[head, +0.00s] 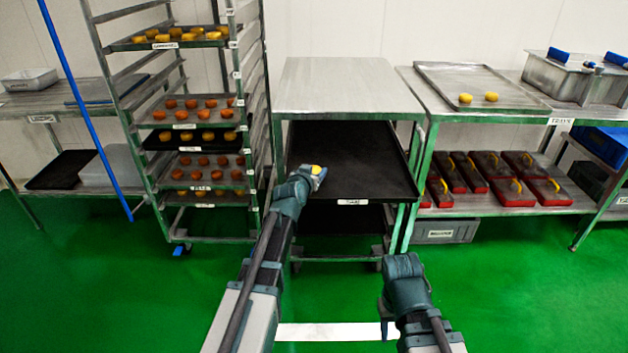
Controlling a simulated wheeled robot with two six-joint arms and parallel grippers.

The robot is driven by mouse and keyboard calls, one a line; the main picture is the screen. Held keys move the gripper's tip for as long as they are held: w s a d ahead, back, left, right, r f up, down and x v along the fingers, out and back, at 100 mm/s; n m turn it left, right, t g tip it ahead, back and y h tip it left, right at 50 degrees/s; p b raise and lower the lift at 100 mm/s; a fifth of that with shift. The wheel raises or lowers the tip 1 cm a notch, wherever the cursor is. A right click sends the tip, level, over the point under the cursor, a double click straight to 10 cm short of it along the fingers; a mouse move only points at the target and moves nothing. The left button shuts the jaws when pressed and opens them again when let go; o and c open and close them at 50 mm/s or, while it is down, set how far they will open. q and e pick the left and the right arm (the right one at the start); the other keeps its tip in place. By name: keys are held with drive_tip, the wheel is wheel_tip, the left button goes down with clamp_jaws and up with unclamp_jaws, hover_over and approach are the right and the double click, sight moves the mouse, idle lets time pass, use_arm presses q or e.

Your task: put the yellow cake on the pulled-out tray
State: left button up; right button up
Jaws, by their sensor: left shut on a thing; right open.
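My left gripper (309,178) is shut on a yellow cake (317,169). It is at the left front part of the pulled-out black tray (365,165), over or close to its surface; I cannot tell whether the cake touches it. The tray sticks out from under the steel table top and looks bare otherwise. My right gripper (402,268) is open and empty, low in front of the table; its fingers are hard to make out. Two more yellow cakes (478,98) sit on a metal tray (520,90) on the right bench.
A rack (250,110) with several trays of yellow and orange-brown cakes stands close on the left. The steel table top (345,88) above the tray is empty. Red boxes (515,192) lie on the right lower shelf. The green floor in front is clear.

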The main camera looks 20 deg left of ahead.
use_arm(q)
drive_tip(key=shift+f+b, duration=0.4)
drive_tip(key=shift+f, duration=0.55)
use_arm(e)
drive_tip(key=shift+f, duration=0.9)
use_arm(q)
drive_tip(key=shift+f, duration=0.15)
drive_tip(key=o, duration=1.4)
drive_tip(key=shift+c, duration=0.2)
use_arm(e)
drive_tip(key=shift+f, duration=0.15)
use_arm(q)
drive_tip(key=shift+r, duration=0.25)
drive_tip(key=p+v, duration=0.3)
drive_tip(key=v, duration=0.9)
drive_tip(key=shift+p, duration=0.3)
use_arm(e)
wheel_tip(320, 180, up, 4)
drive_tip(key=shift+f, duration=0.1)
use_arm(q)
drive_tip(key=shift+s+f, duration=0.1)
drive_tip(key=shift+s, duration=0.05)
use_arm(e)
drive_tip(key=shift+s, duration=0.15)
